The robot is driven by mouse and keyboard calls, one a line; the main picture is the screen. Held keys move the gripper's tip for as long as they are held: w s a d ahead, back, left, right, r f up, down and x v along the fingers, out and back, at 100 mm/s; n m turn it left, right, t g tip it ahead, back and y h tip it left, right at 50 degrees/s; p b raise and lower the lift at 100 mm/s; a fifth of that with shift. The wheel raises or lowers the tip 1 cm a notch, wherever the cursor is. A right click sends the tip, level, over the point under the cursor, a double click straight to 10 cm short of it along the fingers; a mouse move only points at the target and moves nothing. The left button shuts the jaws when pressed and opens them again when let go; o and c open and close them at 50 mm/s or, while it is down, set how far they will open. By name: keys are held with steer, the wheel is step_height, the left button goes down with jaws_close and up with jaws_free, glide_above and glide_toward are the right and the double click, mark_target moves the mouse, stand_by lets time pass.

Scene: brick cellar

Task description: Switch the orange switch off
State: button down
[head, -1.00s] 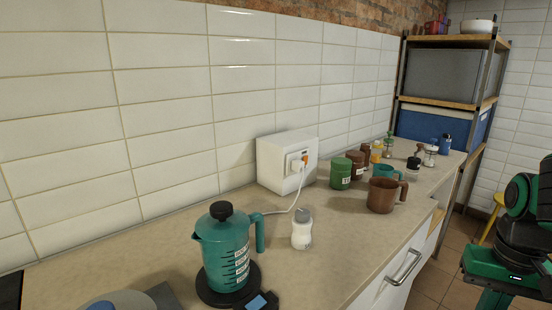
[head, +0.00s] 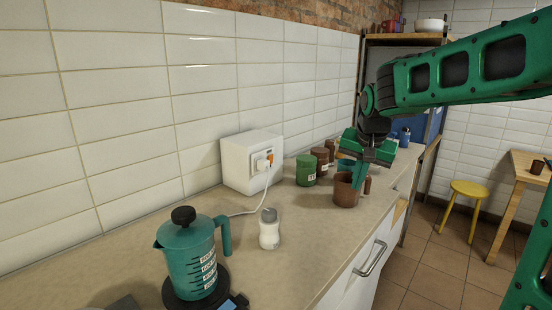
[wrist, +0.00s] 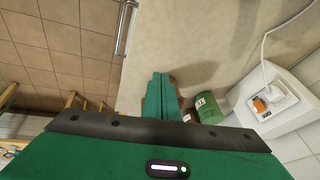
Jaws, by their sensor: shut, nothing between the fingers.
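The orange switch (head: 270,157) is small and sits on the front of a white socket box (head: 238,168) against the tiled wall, beside a white plug. It also shows in the wrist view (wrist: 259,105), right of my fingers. Which way it is tipped is too small to tell. My gripper (head: 357,184) is shut and empty, pointing down over the counter at the brown mug, to the right of the box and apart from the switch. In the wrist view its green fingers (wrist: 160,76) are together and hide part of the mug.
A brown mug (head: 345,194), a green canister (head: 306,172) and brown jars (head: 321,158) stand right of the box. A white-bodied shaker (head: 268,234) and a teal kettle (head: 190,262) stand in front. A white cable runs from the plug along the counter.

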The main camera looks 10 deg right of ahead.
steer(key=w+a+r+t, duration=0.1)
steer(key=w+a+r, duration=0.1)
steer(key=w+a, duration=0.5)
steer(key=w+a+r+m+t+y, duration=0.1)
steer(key=w+a+r+t, duration=0.1)
steer(key=w+a, duration=0.5)
steer(key=w+r, duration=0.1)
steer(key=w, duration=0.5)
steer(key=shift+w+a, duration=0.3)
steer(key=shift+a, duration=0.1)
steer(key=shift+f, duration=0.1)
steer(key=w+a+f, duration=0.2)
steer(key=w+f, duration=0.5)
steer(key=w, duration=0.2)
steer(key=shift+w, duration=0.2)
